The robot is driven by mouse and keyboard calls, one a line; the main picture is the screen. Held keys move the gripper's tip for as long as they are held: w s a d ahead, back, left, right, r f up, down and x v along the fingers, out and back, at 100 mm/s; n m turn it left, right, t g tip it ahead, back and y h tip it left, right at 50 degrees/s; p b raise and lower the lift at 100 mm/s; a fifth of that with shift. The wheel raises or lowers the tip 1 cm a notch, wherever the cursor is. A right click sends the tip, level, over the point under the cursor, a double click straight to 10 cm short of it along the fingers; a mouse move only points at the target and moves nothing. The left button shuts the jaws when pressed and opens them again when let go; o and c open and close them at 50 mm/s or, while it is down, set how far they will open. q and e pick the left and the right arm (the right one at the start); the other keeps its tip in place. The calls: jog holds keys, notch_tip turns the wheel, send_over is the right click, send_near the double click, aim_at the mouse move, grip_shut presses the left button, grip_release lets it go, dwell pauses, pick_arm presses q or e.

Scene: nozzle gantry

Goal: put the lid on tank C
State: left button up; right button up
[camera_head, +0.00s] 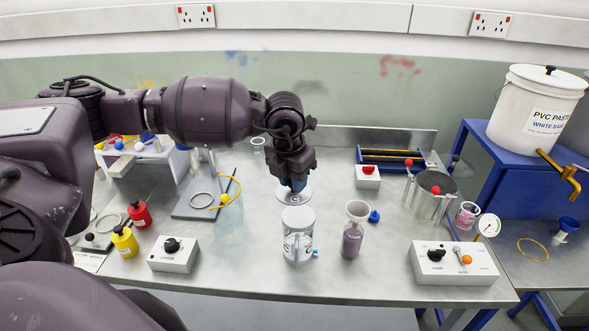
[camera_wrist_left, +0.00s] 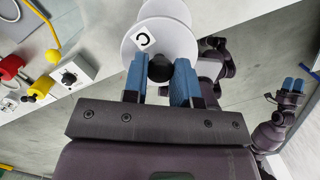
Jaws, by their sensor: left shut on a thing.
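My left gripper (camera_head: 293,187) is shut on the black knob (camera_wrist_left: 161,68) of a white round lid (camera_wrist_left: 158,42), with a blue finger on each side of the knob. The lid has a white label with a black C. In the head view the lid (camera_head: 294,196) is partly hidden by the gripper and shows just behind a pale cylindrical tank (camera_head: 298,240) with dark markings. I cannot read a letter on the tank. The lid looks apart from the tank. My right gripper (camera_wrist_left: 293,85) is small at the right of the left wrist view; its opening is unclear.
A funnel-topped bottle (camera_head: 353,238) and a blue cap (camera_head: 374,216) stand right of the tank. A switch box (camera_head: 173,255), a red bottle (camera_head: 140,214) and a yellow bottle (camera_head: 125,242) are at left. A larger control box (camera_head: 453,263) is at front right. Bench in front of the tank is clear.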

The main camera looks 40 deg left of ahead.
aim_at(299, 197)
pick_arm(q)
jog(key=shift+w+d+f+n, duration=0.15)
jog(key=shift+w+d+n, duration=0.2)
jog(key=shift+n, duration=0.65)
jog(key=shift+d+n+y, duration=0.1)
jog(key=shift+n+y, duration=0.2)
jog(key=shift+n, duration=0.7)
pick_arm(e)
jog(key=shift+s+d+r, duration=0.1)
jog(key=shift+r, duration=0.05)
pick_arm(q)
jog(key=shift+f, duration=0.1)
jog(key=shift+f+b, duration=0.8)
jog(key=shift+f, duration=1.2)
jog(key=shift+f+b, duration=0.35)
jog(key=shift+f, duration=0.1)
jog(key=shift+f+b, duration=0.5)
jog(key=shift+f, duration=0.15)
pick_arm(e)
notch_tip(299, 197, down, 3)
jog(key=shift+s+f, duration=0.1)
jog(key=shift+f, duration=0.1)
jog(key=shift+f, duration=0.25)
